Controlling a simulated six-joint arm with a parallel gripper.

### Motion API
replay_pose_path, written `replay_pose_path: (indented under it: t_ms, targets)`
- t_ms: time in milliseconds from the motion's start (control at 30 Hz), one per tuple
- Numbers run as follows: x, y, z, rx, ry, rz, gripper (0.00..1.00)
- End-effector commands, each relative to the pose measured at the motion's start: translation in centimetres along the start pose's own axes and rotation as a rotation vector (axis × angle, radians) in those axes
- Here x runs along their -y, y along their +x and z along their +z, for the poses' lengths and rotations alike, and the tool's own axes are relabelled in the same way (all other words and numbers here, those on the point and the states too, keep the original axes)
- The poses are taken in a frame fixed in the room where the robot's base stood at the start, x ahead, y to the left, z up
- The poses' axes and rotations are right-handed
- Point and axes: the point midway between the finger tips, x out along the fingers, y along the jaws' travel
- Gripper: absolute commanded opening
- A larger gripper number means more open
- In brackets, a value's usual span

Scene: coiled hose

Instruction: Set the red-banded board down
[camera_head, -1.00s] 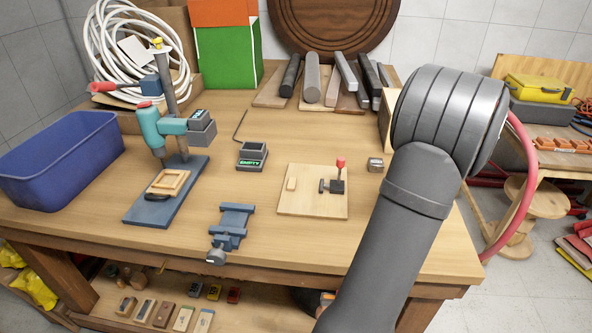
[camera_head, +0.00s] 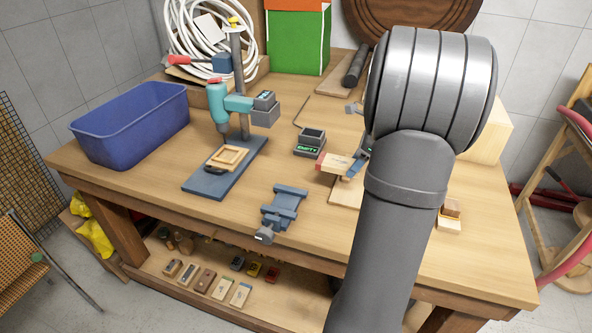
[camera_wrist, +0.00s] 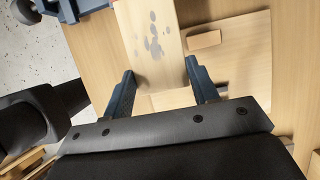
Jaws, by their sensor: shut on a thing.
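The red-banded board (camera_head: 336,162) is a short pale wooden piece with a red end pointing left. It shows just left of my forearm, above the worktop. My gripper (camera_head: 356,166) is shut on it, mostly hidden behind my own arm. In the wrist view the board (camera_wrist: 152,38) reaches away between the two blue fingers of my gripper (camera_wrist: 161,72), and its face has grey spots. A thin pale base panel (camera_head: 343,193) lies below on the bench, largely covered by the board and arm. The gap beneath the board is hard to judge.
The worktop (camera_head: 150,172) holds a blue bin (camera_head: 135,125), a drill press (camera_head: 240,105), a blue vise (camera_head: 284,207) and a small display box (camera_head: 310,142) close left of the board. In the wrist view, a small block (camera_wrist: 204,39) lies on the panel. Front-left worktop is clear.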

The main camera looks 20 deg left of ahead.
Motion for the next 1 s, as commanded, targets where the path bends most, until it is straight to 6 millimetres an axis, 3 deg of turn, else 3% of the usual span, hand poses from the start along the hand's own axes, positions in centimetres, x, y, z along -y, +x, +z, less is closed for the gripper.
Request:
replay_pose_path:
  t_ms: [300,467,667,867,1000]
  targets:
    - [1.7,6.7,4.7,-0.001,-0.005,0.004,0.31]
    - [2.1,8.5,6.0,0.000,-0.004,0.003,0.31]
    - [2.3,9.7,5.9,0.000,-0.002,0.002,0.31]
    - [2.2,12.3,4.7,-0.001,-0.002,0.003,0.31]
    - [2.3,12.5,4.6,-0.001,-0.003,0.000,0.31]
